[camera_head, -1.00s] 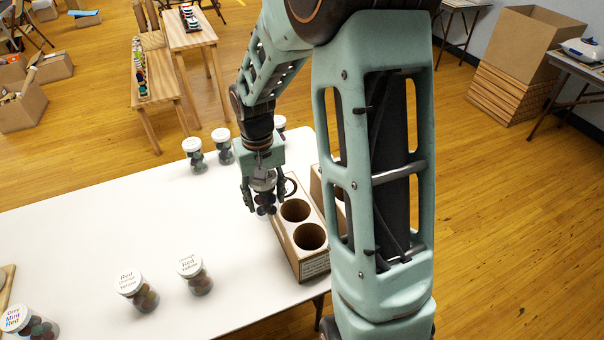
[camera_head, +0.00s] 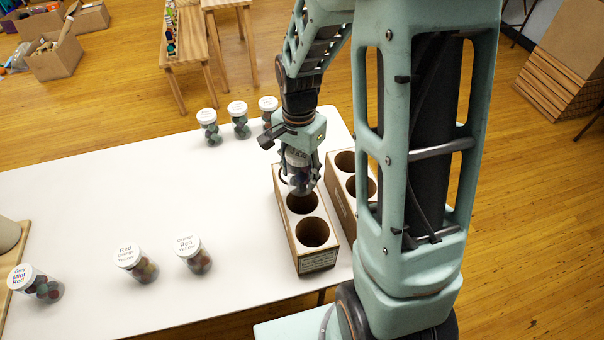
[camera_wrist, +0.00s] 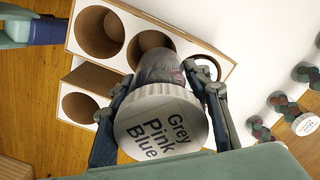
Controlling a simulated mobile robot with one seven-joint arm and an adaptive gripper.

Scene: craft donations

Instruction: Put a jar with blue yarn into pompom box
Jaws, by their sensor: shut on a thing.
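My gripper (camera_head: 301,180) is shut on a clear jar (camera_head: 298,158) and holds it over the far end of the left cardboard box (camera_head: 318,262). In the wrist view the jar's white lid (camera_wrist: 160,122) reads "Grey Pink Blue", and my gripper's fingers (camera_wrist: 160,105) clasp it from both sides. The box has a row of round holes; the two nearer ones look empty. The far hole is partly hidden by the jar and fingers. I cannot tell whether the jar's bottom is inside a hole.
A second box with round holes (camera_head: 343,205) stands close on the right, partly behind my arm. Several lidded jars stand on the white table (camera_head: 110,205): a group at the back edge, others in front, such as the "Red Orange Yellow" jar (camera_head: 135,262). The table's middle is clear.

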